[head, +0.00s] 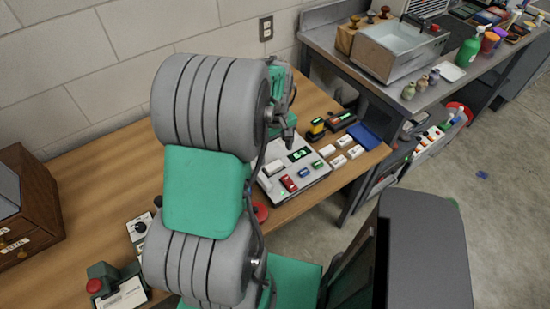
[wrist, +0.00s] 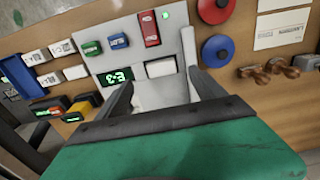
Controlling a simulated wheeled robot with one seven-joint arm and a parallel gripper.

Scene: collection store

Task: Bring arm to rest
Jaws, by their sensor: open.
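My gripper (head: 287,128) is above the wooden table (head: 112,172), over the back part of a pale control panel (head: 315,181). The panel has a lit green display, a red rocker or block and smaller green and blue ones. In the wrist view my gripper (wrist: 160,88) has its two dark fingers spread apart with nothing between them. Past the fingers the panel (wrist: 184,55) shows its display (wrist: 117,76) and a red block (wrist: 149,28). My arm hides part of the table and the panel's left side in the head view.
Small white blocks (head: 341,160), a blue tray (head: 364,136) and yellow and dark devices (head: 317,129) lie right of the panel. A wooden cabinet (head: 25,205) stands at the left. A metal bench with a sink (head: 400,45) is at the back right. Floor shows at the right.

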